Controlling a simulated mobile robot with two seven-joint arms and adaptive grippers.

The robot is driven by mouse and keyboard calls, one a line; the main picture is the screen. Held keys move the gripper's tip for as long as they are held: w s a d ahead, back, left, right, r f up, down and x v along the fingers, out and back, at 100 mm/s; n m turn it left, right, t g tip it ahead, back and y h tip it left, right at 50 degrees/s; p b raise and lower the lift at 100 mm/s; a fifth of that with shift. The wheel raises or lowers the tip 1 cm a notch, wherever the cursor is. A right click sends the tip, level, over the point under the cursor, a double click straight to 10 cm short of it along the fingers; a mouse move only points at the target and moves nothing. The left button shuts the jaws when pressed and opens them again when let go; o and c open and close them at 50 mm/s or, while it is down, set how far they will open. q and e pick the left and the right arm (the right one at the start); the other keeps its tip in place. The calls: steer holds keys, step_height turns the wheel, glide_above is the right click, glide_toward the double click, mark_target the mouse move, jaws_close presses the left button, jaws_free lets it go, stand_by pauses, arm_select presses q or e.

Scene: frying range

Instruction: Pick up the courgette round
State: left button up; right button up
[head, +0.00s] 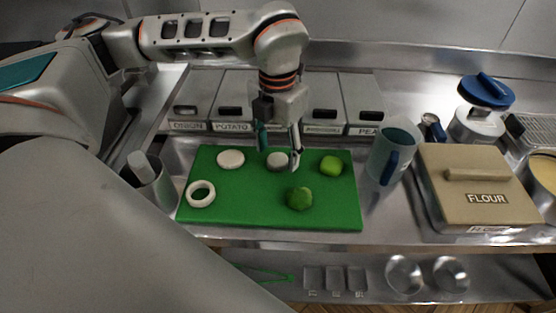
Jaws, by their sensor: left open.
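My left gripper (279,156) comes down from above over the back middle of the green board (340,212). It is open, with one finger on each side of a small pale round piece (278,160). This piece looks like the courgette round, though it is too small to be sure. I cannot tell whether the fingers touch it. A pale flat disc (231,159) lies to its left and a green rounded piece (331,165) to its right. My right gripper is not in view.
A white ring (200,193) and a green lump (299,199) lie nearer the board's front. Labelled bins (232,105) stand behind. A mug (393,152) and a flour box (478,190) stand right; a metal cup (153,185) stands left.

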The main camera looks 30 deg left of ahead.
arm_select(q)
steer(key=shift+w+f, duration=0.1)
steer(key=shift+f, duration=0.85)
steer(key=c, duration=0.9)
